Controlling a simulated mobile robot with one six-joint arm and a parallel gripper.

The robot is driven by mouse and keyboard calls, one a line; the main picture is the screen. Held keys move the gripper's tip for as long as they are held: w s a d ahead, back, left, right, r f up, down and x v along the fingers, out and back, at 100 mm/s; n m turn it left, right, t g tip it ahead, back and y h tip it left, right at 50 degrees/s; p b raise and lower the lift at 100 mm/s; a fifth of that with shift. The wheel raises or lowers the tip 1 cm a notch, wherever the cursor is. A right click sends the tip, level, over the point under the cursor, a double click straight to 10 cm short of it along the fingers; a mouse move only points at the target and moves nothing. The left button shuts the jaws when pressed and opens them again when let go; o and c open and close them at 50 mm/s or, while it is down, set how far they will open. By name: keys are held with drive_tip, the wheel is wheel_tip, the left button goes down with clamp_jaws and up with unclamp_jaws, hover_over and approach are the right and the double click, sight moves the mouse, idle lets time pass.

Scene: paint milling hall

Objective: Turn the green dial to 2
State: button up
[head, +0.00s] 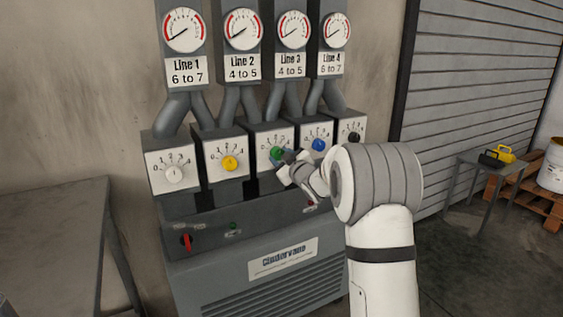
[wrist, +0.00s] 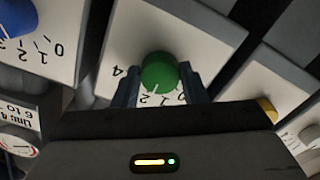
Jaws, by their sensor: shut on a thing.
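The green dial (head: 277,153) sits on the white face of the third control box from the left, under the Line 3 gauge. It shows large in the wrist view (wrist: 160,70), where the scale appears upside down. My gripper (head: 283,162) is at this dial, with one dark finger on each side of the knob, shut on it. In the wrist view the dial's white mark points down, between the 2 and the 1, close to the 2. The 4 shows at left; the fingers cover other numerals.
A white dial (head: 174,174) and a yellow dial (head: 229,163) are to the left, a blue dial (head: 318,144) and a black dial (head: 353,137) to the right. Below are a red switch (head: 186,240) and other small controls. A grey table (head: 55,220) stands at left.

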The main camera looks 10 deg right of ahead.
idle(0.3)
drive_tip(key=o, duration=1)
drive_tip(key=shift+c, duration=0.2)
drive_tip(key=shift+s, duration=0.1)
drive_tip(key=v, duration=0.7)
drive_tip(key=shift+s+d, duration=0.15)
drive_tip(key=shift+s, duration=0.15)
drive_tip(key=shift+r, duration=0.1)
drive_tip(key=s+d+r+m+g+h+p, duration=0.1)
drive_tip(key=s+r+m+g+h+p, duration=0.3)
drive_tip(key=s, duration=0.3)
drive_tip(key=s+d+r+m+g+h+p, duration=0.1)
drive_tip(key=s+r+m+g+h+p, duration=0.1)
drive_tip(key=s+r+p, duration=0.4)
drive_tip(key=s+a+m+g+p, duration=0.1)
drive_tip(key=s+g+p, duration=0.3)
drive_tip(key=s, duration=1)
drive_tip(key=s+a+m+g+p, duration=0.2)
drive_tip(key=s+a+g+p, duration=0.1)
drive_tip(key=s, duration=1.2)
drive_tip(key=shift+s+f+m+g+p, duration=0.25)
drive_tip(key=shift+g+p, duration=0.55)
drive_tip(key=shift+p, duration=0.45)
